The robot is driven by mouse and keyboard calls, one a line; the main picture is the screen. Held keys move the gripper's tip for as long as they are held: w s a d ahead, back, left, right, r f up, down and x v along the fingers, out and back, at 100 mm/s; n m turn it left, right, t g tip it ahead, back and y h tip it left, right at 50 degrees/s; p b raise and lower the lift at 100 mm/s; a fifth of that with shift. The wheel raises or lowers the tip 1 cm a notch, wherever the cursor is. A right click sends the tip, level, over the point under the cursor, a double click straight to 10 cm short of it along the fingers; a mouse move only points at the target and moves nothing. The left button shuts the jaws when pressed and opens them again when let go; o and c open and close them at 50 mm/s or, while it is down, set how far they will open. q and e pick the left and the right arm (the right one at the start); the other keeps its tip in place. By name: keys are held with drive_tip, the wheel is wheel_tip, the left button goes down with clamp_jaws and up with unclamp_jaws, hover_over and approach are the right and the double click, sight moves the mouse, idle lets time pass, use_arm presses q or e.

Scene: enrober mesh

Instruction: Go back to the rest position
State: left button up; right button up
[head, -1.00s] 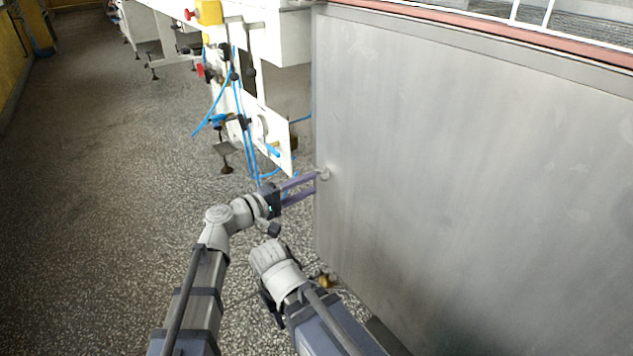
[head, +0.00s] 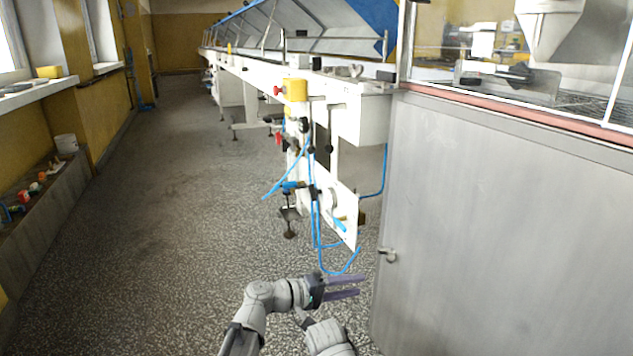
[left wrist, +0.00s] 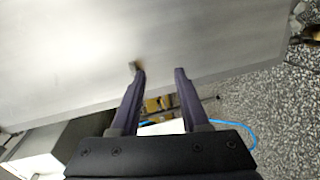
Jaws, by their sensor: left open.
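My left gripper (head: 345,287) is open and empty, low in the head view, with its two purple fingers pointing right toward the grey metal cabinet (head: 490,240). A small round latch (head: 388,254) sticks out near the cabinet's left edge, above and to the right of the fingertips, apart from them in that view. In the left wrist view the spread fingers (left wrist: 160,75) have nothing between them, and the latch (left wrist: 133,67) shows by the left fingertip; whether they touch cannot be told. My other arm shows as a light grey link at the bottom; its gripper is out of sight.
A long white conveyor machine (head: 362,115) with hanging blue hoses (head: 316,225) stands behind the gripper. Speckled floor (head: 170,220) is clear to the left, up to a low wall ledge with small items. A glazed enclosure tops the cabinet.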

use_arm(q)
drive_tip(key=s+a+f+m+g+y, duration=0.1)
drive_tip(key=s+a+f+y, duration=0.25)
drive_tip(key=a+f, duration=0.3)
drive_tip(key=s+a+f+m+g+y, duration=0.1)
drive_tip(key=s+a+f+g+y, duration=0.15)
drive_tip(key=a+f+y, duration=0.35)
drive_tip(key=s+a+f+y, duration=0.3)
drive_tip(key=a, duration=0.5)
drive_tip(key=s+a+f+y, duration=0.3)
drive_tip(key=a, duration=0.4)
drive_tip(key=s+d+r+m+g+p, duration=0.1)
drive_tip(key=s+d+r+m+p, duration=0.15)
drive_tip(key=d+r+p, duration=0.45)
drive_tip(key=s+d+r+m+g+p, duration=0.1)
drive_tip(key=s+d+r+m+p, duration=0.15)
drive_tip(key=r+p, duration=0.85)
wheel_tip(320, 180, up, 37)
drive_tip(key=s+d+p, duration=0.1)
drive_tip(key=p, duration=3.6)
drive_tip(key=shift+r+n+y, duration=0.2)
drive_tip(key=shift+n+y, duration=0.1)
drive_tip(key=shift+y, duration=0.15)
